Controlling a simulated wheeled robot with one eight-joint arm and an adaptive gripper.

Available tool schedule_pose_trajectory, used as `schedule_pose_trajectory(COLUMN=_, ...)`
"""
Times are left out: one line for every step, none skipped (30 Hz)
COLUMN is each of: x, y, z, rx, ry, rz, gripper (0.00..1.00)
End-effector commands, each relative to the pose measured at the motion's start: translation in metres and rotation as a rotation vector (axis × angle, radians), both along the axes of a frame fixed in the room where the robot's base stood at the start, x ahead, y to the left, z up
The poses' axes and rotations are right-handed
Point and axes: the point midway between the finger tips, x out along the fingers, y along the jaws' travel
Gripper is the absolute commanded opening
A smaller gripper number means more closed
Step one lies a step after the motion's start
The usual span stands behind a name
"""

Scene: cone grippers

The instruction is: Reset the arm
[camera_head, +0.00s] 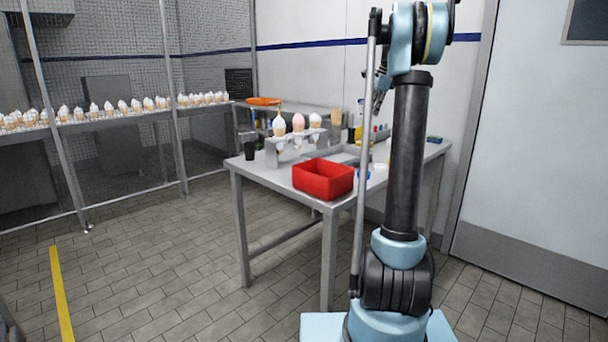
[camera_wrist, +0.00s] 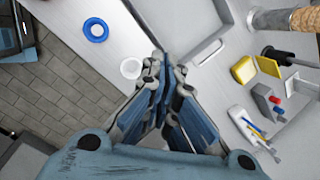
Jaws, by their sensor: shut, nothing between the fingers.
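My gripper (camera_wrist: 163,70) shows in the wrist view with its blue-padded fingers together and nothing held between them. It is above the table area, apart from the objects below it. In the head view my arm stands upright at the right, and my gripper is mostly hidden behind it. A metal cone holder (camera_head: 290,148) with several ice cream cones stands on the metal table (camera_head: 240,163). A red bin (camera_head: 323,179) sits at the table's near edge.
A black cup (camera_head: 249,150) stands at the table's left end. A blue ring (camera_wrist: 96,29) and a white cup (camera_wrist: 131,68) lie near my fingers in the wrist view. A yellow sponge (camera_wrist: 243,69) is to their right. A shelf of cones runs along the left. The floor at left is clear.

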Motion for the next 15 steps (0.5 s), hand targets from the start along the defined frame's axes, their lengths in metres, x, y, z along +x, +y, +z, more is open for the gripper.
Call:
schedule_pose_trajectory(x=-0.016, y=0.007, z=0.000, rx=-0.015, ry=-0.006, rz=0.041, gripper=0.00)
schedule_pose_trajectory(x=-0.025, y=0.010, z=-0.001, rx=-0.024, ry=-0.010, rz=0.068, gripper=0.00)
schedule_pose_trajectory(x=-0.037, y=0.015, z=-0.002, rx=-0.036, ry=-0.016, rz=0.104, gripper=0.00)
schedule_pose_trajectory(x=-0.046, y=0.019, z=-0.002, rx=-0.045, ry=-0.020, rz=0.131, gripper=0.00)
schedule_pose_trajectory(x=-0.055, y=0.022, z=-0.003, rx=-0.055, ry=-0.023, rz=0.158, gripper=0.00)
schedule_pose_trajectory(x=-0.067, y=0.026, z=-0.005, rx=-0.068, ry=-0.028, rz=0.194, gripper=0.00)
schedule_pose_trajectory(x=-0.076, y=0.029, z=-0.006, rx=-0.078, ry=-0.032, rz=0.221, gripper=0.00)
schedule_pose_trajectory(x=-0.085, y=0.032, z=-0.008, rx=-0.087, ry=-0.036, rz=0.248, gripper=0.00)
schedule_pose_trajectory(x=-0.097, y=0.036, z=-0.010, rx=-0.098, ry=-0.040, rz=0.284, gripper=0.00)
schedule_pose_trajectory(x=-0.106, y=0.039, z=-0.012, rx=-0.107, ry=-0.045, rz=0.311, gripper=0.00)
schedule_pose_trajectory(x=-0.116, y=0.042, z=-0.014, rx=-0.117, ry=-0.048, rz=0.339, gripper=0.00)
schedule_pose_trajectory(x=-0.128, y=0.046, z=-0.017, rx=-0.130, ry=-0.053, rz=0.375, gripper=0.00)
schedule_pose_trajectory(x=-0.137, y=0.049, z=-0.020, rx=-0.139, ry=-0.056, rz=0.402, gripper=0.00)
schedule_pose_trajectory(x=-0.147, y=0.051, z=-0.023, rx=-0.148, ry=-0.059, rz=0.430, gripper=0.00)
schedule_pose_trajectory(x=-0.160, y=0.055, z=-0.027, rx=-0.160, ry=-0.063, rz=0.466, gripper=0.00)
